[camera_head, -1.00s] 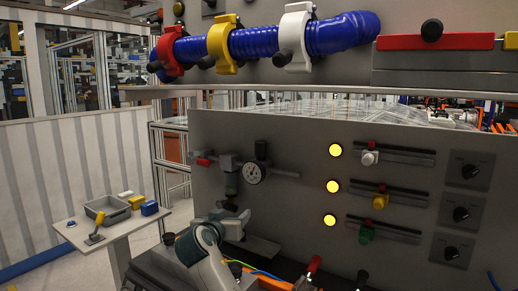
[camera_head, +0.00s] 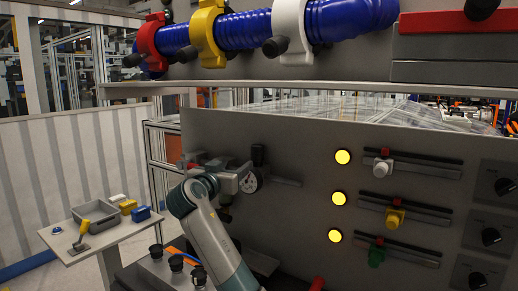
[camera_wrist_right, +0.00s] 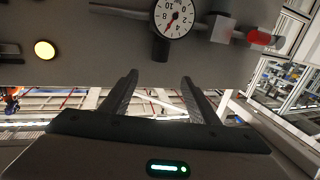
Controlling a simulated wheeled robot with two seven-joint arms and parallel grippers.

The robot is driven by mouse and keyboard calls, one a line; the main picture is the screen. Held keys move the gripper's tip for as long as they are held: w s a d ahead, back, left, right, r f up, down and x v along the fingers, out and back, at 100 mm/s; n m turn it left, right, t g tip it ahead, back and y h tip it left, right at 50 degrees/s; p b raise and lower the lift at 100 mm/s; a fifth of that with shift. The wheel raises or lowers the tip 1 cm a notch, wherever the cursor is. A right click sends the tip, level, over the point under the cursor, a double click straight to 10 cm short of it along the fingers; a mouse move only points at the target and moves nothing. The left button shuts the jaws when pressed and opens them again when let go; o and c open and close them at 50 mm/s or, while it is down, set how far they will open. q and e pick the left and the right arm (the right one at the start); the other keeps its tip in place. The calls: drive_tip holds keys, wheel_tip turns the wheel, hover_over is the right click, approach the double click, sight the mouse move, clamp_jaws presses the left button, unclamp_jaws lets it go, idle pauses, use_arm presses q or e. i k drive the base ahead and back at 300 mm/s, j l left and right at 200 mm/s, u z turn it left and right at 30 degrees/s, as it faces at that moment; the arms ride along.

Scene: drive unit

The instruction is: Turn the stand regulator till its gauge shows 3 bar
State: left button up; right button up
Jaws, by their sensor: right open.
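The stand regulator's gauge (camera_head: 251,182) has a round white dial on the grey panel, left of centre. In the right wrist view the gauge (camera_wrist_right: 174,18) appears upside down at the top; I cannot read its needle surely. The regulator's dark knob (camera_wrist_right: 160,48) juts from beside the dial. My right gripper (camera_wrist_right: 159,77) is open and empty. Its fingertips are spread on either side of the knob's line, apart from it in the picture. In the head view my right arm partly covers the regulator and hides the fingers. My left gripper is not seen.
A red-handled valve (camera_wrist_right: 260,37) sits on the pipe beside the regulator. Yellow lamps (camera_head: 342,157), sliders and dark rotary knobs (camera_head: 491,237) fill the panel's right. A blue hose (camera_head: 245,30) with clamps runs above. A side table (camera_head: 78,250) holds a grey tray (camera_head: 96,213).

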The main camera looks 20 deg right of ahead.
sight(257, 151)
drive_tip(key=i+l, duration=0.2)
drive_tip(key=l, duration=0.15)
drive_tip(key=i+l, duration=0.15)
drive_tip(key=l, duration=0.2)
drive_tip(key=i+l, duration=0.2)
drive_tip(key=l, duration=0.15)
